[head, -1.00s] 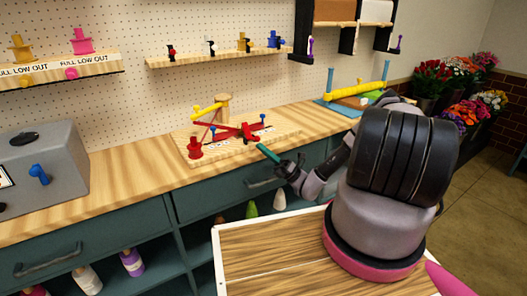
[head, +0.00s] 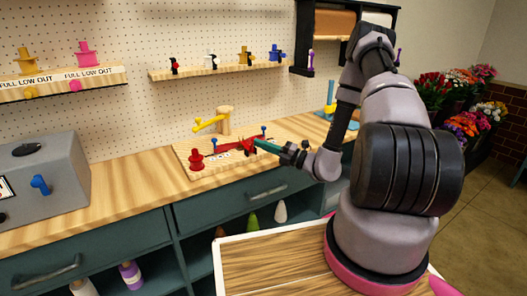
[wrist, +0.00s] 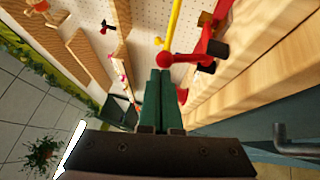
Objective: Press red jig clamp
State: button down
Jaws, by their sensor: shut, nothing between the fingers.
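The red jig clamp (head: 248,147) sits on the right part of a wooden jig board (head: 186,170) on the bench. In the wrist view its red ball end (wrist: 164,59) and red body (wrist: 207,48) show just beyond my fingertips. My gripper (head: 257,143) has green fingers pressed together, with nothing between them. It reaches in from the right, and its tips are at the clamp. In the wrist view the shut fingers (wrist: 159,74) point at the red ball. I cannot tell whether they touch it.
On the same board are a red knob (head: 196,161), a yellow lever (head: 209,123), a wooden post (head: 224,120) and a blue pin (head: 263,129). A grey box (head: 45,190) stands left on the bench. Shelves hang on the pegboard behind. Bench between box and board is clear.

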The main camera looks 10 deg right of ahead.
jog(key=shift+w+a+r, duration=0.1)
jog(key=shift+w+r, duration=0.4)
jog(key=shift+r, duration=0.05)
jog(key=shift+w, duration=0.1)
dwell(0.3)
